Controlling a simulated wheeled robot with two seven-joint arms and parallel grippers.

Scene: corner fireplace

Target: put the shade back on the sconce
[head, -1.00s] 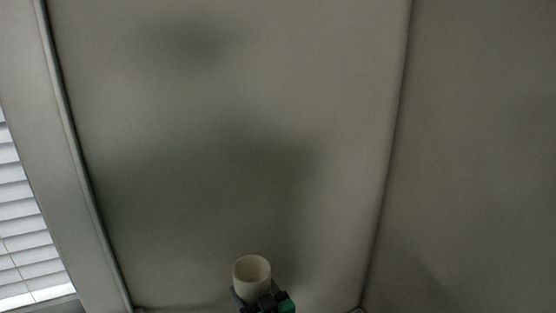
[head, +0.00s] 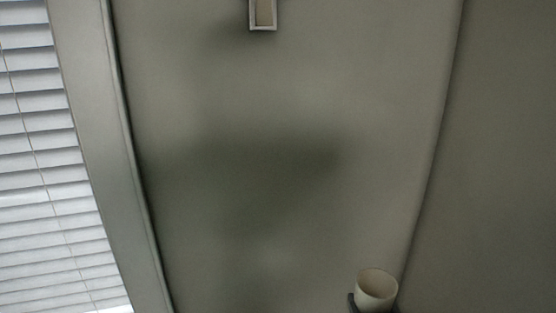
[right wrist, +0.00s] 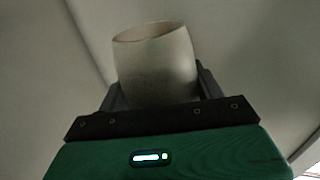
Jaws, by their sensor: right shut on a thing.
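The shade, a cream open-topped cup shape (head: 376,287), is at the bottom right of the head view. The sconce cannot be clearly made out. A small pale rectangular frame (head: 262,28), cut off by the top edge of the head view, may be part of it. My left gripper is not in view.
A plain grey wall (head: 290,110) fills the middle, with soft shadows on it. A window with white blinds (head: 45,190) and its pale trim (head: 105,160) is at the left. A wall corner runs down the right side. The space around the shade looks clear.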

